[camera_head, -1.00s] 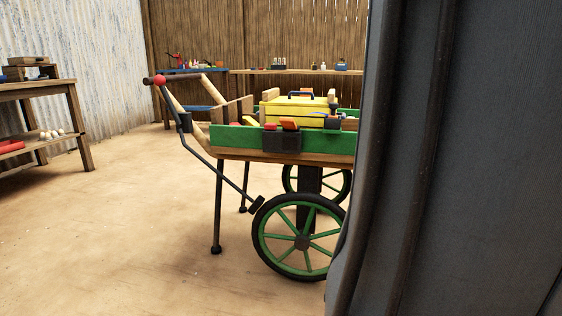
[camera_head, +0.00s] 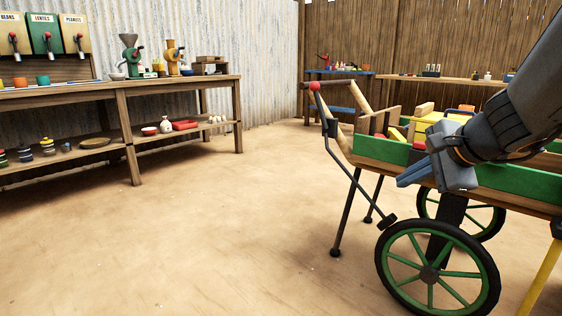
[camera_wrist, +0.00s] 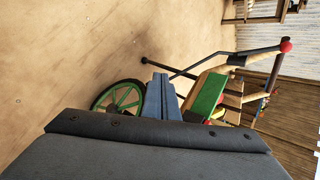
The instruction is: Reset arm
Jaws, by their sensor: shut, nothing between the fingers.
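My gripper (camera_head: 413,174) is at the right in the head view, in front of the side of a green and wooden cart (camera_head: 380,148). Its blue fingers point left and are shut with nothing between them. In the wrist view my gripper (camera_wrist: 159,97) shows its blue fingers together, with the cart's green side (camera_wrist: 208,95) beyond them. My arm covers part of the cart's load. I cannot tell how far the fingers are from the cart.
The cart has green-spoked wheels (camera_head: 437,272) and a handle with a red knob (camera_head: 314,86). A wooden bench (camera_head: 180,84) with dispensers and grinders stands along the left wall. A blue table (camera_head: 340,73) is at the back. The sandy floor between is clear.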

